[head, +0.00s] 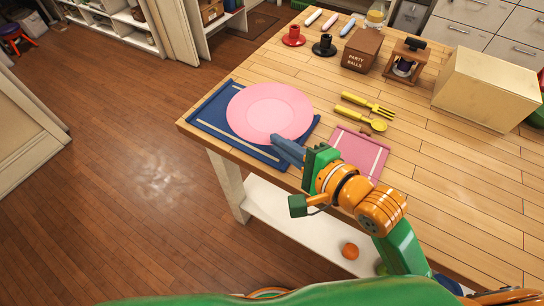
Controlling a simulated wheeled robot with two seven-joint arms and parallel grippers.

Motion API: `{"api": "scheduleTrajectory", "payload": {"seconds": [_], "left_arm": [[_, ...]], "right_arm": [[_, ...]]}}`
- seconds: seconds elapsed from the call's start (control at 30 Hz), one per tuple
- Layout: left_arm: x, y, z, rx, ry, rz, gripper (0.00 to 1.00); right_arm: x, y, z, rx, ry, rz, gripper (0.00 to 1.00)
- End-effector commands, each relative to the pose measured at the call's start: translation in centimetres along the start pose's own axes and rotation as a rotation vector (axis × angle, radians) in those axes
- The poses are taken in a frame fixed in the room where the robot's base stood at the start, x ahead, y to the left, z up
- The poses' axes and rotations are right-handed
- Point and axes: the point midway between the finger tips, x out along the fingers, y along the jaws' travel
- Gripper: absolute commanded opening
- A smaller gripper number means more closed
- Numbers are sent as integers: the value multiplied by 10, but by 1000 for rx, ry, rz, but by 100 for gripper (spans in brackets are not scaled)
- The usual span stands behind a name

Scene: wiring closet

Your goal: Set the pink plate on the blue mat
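The pink plate (268,108) is over the blue mat (205,118) at the left end of the wooden table. It hides much of the mat and sits toward the mat's far right side. I cannot tell whether its underside touches the mat. My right gripper (279,141) is at the plate's near right rim, its fingers closed together on that edge. The lower finger is hidden. My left gripper is out of view.
A pink mat (345,148) lies to the right, with a yellow spoon (362,119) and fork (367,105) behind it. The table's left edge is close to the blue mat.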

Motion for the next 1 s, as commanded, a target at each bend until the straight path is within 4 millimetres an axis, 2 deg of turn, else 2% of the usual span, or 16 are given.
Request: {"api": "scheduleTrajectory", "payload": {"seconds": [0.03, 0.07, 0.1, 0.2, 0.4, 0.53, 0.87, 0.93, 1.0], "left_arm": [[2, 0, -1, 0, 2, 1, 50], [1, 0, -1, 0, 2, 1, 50], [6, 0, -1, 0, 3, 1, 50], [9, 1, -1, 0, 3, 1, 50], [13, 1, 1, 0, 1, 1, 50], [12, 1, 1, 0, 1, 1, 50], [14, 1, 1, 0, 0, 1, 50], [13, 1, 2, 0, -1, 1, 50], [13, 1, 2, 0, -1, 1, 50]], "right_arm": [[17, 2, -11, -2, 4, 3, 0], [26, 4, -17, -1, 5, 5, 0], [38, 14, -24, 0, 4, 8, 0], [59, 25, -37, 2, 3, 6, 0], [81, 42, -52, 0, 4, 7, 0], [87, 61, -57, 1, 3, 5, 0], [88, 65, -58, 2, 2, 3, 0], [88, 64, -58, 2, 2, 2, 17], [88, 64, -58, 2, 2, 3, 17]]}}
